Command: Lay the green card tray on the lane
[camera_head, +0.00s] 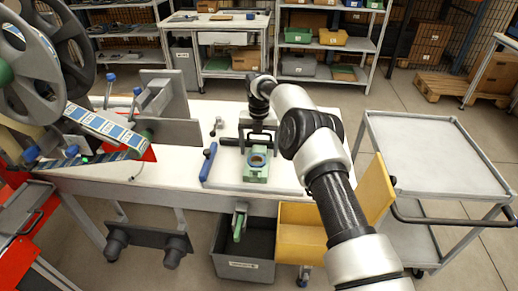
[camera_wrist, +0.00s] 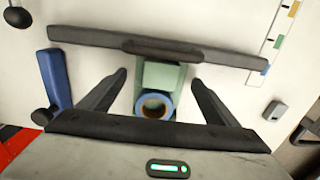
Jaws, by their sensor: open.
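A green block-like piece (camera_head: 257,176) lies on the white table below my gripper (camera_head: 258,137). A ring with a blue rim and brown inside sits on its near end. In the wrist view the green piece (camera_wrist: 164,75) shows between the two dark fingers of my gripper (camera_wrist: 158,78). The fingers are spread, with a gap on each side of it, and hold nothing. I cannot tell for sure whether this piece is the green card tray. No lane is clearly marked out; a strip with coloured patches (camera_wrist: 281,40) lies at the upper right of the wrist view.
A dark bar (camera_wrist: 85,36) lies across, beyond the green piece. A blue-handled tool (camera_head: 208,163) lies left of it. Reels and a blue-white strip (camera_head: 105,128) stand at far left. A grey bin (camera_head: 245,267) and yellow bin (camera_head: 303,243) are in front; an empty grey cart (camera_head: 425,150) is right.

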